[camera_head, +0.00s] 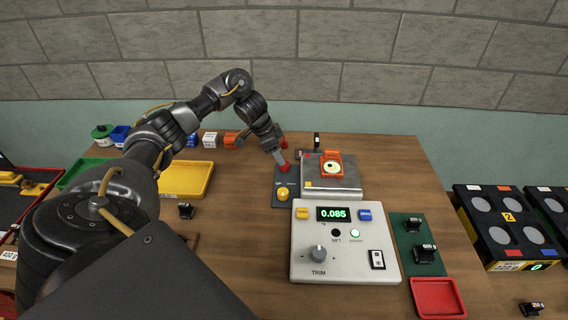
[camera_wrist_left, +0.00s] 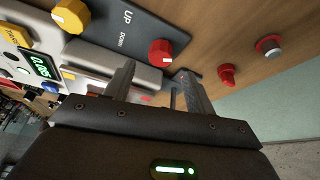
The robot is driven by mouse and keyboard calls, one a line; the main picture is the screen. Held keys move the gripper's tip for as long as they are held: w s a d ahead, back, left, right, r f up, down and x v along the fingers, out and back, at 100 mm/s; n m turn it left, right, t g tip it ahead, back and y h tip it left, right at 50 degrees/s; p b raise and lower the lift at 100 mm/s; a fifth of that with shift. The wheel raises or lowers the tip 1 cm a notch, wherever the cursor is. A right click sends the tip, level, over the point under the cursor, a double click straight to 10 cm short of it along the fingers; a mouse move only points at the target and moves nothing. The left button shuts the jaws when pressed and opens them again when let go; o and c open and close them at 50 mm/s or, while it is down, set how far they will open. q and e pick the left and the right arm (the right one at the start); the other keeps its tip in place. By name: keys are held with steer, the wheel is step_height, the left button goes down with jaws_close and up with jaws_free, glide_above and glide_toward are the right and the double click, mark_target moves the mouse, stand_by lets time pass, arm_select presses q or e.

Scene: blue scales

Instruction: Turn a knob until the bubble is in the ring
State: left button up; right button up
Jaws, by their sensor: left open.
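A dark panel (camera_head: 291,182) marked UP and DOWN lies left of the scale; it carries a yellow knob (camera_head: 283,194) and a red knob (camera_head: 284,168). In the left wrist view the red knob (camera_wrist_left: 161,53) lies just beyond my fingers and the yellow knob (camera_wrist_left: 70,15) is at upper left. My left gripper (camera_head: 278,155) is open, above the red knob's end of the panel; the wrist view shows its fingers (camera_wrist_left: 160,92) apart with nothing between them. An orange bubble level (camera_head: 325,157) with a round pale vial sits on the scale's plate (camera_head: 345,190). The bubble's place in the ring is too small to tell. My right gripper is out of view.
The scale's front (camera_head: 345,270) has a lit display reading 0.085 and a TRIM knob (camera_head: 318,253). Black weights stand on a green mat (camera_head: 403,238), near a red tray (camera_head: 437,297). A yellow tray (camera_head: 187,178) lies left. Red knob-like pieces (camera_wrist_left: 227,75) are beyond the panel.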

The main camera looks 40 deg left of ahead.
mark_target(285, 166)
arm_select(q)
steer(key=shift+p+x, duration=0.4)
steer(key=shift+x, duration=2.15)
steer(key=shift+a, duration=0.1)
steer(key=c, duration=1)
steer(key=shift+o, duration=0.2)
steer(key=n+p, duration=0.1)
steer(key=p, duration=0.2)
steer(key=n+y+p, duration=0.1)
steer(key=n+p, duration=0.1)
steer(key=p, duration=0.1)
steer(key=n+t+p, duration=0.1)
steer(key=p, duration=0.2)
steer(key=shift+r, duration=0.3)
steer(key=shift+f+n+y+p, duration=0.1)
steer(key=shift+n+y+p, duration=0.2)
steer(key=shift+n+p, duration=0.1)
steer(key=shift+f, duration=0.15)
steer(key=o, duration=1)
steer(key=shift+f, duration=0.1)
steer(key=shift+c, duration=0.2)
